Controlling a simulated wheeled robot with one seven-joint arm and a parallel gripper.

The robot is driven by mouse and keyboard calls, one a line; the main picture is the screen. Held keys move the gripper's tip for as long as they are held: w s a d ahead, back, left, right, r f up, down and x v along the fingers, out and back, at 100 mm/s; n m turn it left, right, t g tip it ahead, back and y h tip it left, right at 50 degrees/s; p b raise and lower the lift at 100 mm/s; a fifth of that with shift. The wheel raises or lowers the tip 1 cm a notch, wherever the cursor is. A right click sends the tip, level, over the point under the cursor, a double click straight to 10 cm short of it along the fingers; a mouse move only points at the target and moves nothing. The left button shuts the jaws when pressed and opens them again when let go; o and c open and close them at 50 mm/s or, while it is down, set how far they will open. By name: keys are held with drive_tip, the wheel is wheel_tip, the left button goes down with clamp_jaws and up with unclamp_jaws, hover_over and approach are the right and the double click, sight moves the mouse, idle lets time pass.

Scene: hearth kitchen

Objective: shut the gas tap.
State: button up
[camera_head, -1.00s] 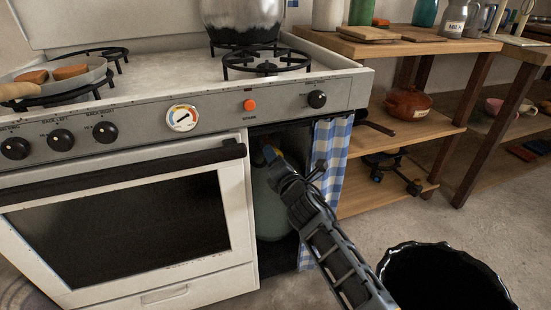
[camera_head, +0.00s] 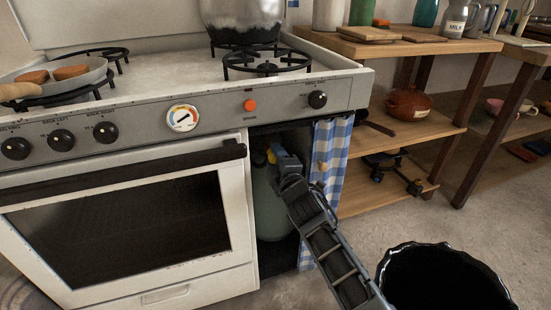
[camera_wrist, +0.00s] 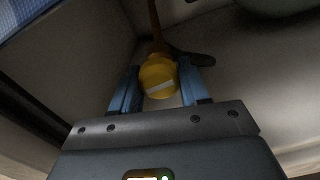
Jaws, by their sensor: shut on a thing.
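The gas tap has a yellow handle (camera_wrist: 158,77) with a pale stripe, on an orange-brown pipe or hose (camera_wrist: 154,22) in the wrist view. My gripper (camera_wrist: 160,88) is shut on the yellow handle, one blue finger on each side of it. In the head view the gripper (camera_head: 275,154) reaches into the open compartment right of the oven, at the top of a green gas bottle (camera_head: 268,205). A bit of yellow shows at the fingertips there. Most of the tap is hidden in the head view.
A blue checked curtain (camera_head: 332,160) hangs close on the right of my arm. The oven door (camera_head: 120,225) is on the left. Wooden shelves (camera_head: 400,140) stand to the right, and a black bin (camera_head: 445,280) stands on the floor in front.

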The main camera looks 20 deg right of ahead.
drive_tip(key=shift+a+f+m, duration=0.1)
drive_tip(key=shift+a+m, duration=0.1)
drive_tip(key=shift+m, duration=0.3)
drive_tip(key=o, duration=1)
drive_tip(key=shift+s+d, duration=0.1)
drive_tip(key=s+p, duration=0.3)
drive_tip(key=s, duration=0.4)
drive_tip(key=shift+s, duration=0.35)
